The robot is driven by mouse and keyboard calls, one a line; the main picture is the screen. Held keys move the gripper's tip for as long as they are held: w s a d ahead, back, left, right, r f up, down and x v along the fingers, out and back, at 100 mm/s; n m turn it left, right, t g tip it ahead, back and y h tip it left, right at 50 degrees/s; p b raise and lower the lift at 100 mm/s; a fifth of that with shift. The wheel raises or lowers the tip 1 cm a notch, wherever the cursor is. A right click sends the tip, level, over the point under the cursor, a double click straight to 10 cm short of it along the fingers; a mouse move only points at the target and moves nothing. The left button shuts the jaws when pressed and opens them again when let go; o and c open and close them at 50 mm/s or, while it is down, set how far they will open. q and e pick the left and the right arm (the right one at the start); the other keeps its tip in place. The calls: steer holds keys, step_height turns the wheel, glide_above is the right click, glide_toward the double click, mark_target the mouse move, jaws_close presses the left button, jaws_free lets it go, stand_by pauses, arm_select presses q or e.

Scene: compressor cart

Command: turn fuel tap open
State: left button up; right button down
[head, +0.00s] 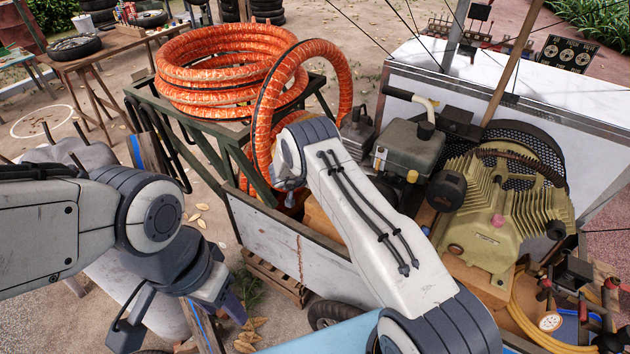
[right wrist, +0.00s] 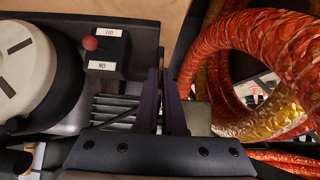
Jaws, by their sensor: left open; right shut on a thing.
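The engine (head: 410,150) with a dark tank stands on the cart, beyond my right forearm in the head view. My right gripper (right wrist: 163,100) shows in the right wrist view, its dark fingers close together against the engine's side. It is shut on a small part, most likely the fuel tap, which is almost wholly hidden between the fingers. A red ball knob (right wrist: 90,43) with two small upside-down labels sits left of the fingers, apart from them.
Orange hose coils (head: 225,75) lie on a green rack, and a hose loop (right wrist: 265,60) hangs close right of my right fingers. A pale finned compressor (head: 500,205) fills the cart's right. A wooden table (head: 115,45) stands far left.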

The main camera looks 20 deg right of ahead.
steer(key=shift+d, duration=0.1)
steer(key=c, duration=1)
jaws_free()
steer(key=shift+r, duration=0.15)
steer(key=b+v, duration=0.2)
steer(key=v, duration=0.8)
steer(key=shift+s, duration=0.2)
